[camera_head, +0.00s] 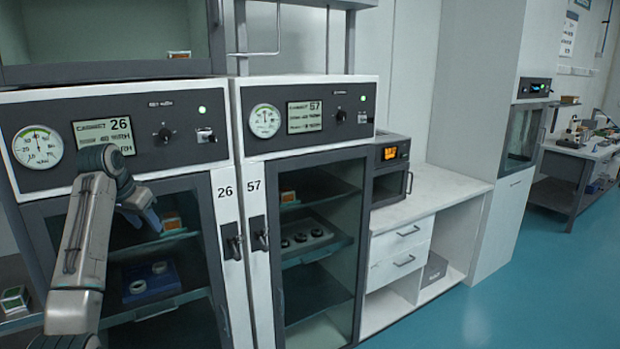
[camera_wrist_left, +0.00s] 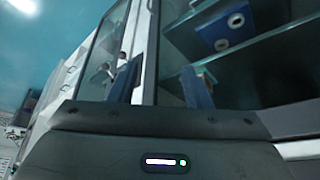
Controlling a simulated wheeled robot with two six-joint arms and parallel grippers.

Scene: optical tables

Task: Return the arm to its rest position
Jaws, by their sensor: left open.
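My left arm (camera_head: 85,240) comes up from the lower left in the head view and bends at a dark wrist joint. My left gripper (camera_head: 148,212) points away from me, in front of the glass front of cabinet 26 (camera_head: 218,300). In the left wrist view the two fingers of the left gripper (camera_wrist_left: 160,86) stand apart with nothing between them. My right gripper is in neither view.
Cabinet 57 (camera_head: 257,310) stands right beside cabinet 26, each with a protruding door handle. A white counter (camera_head: 435,190) with drawers and a small oven-like device (camera_head: 390,170) is further right. Open teal floor (camera_head: 500,300) lies at the lower right.

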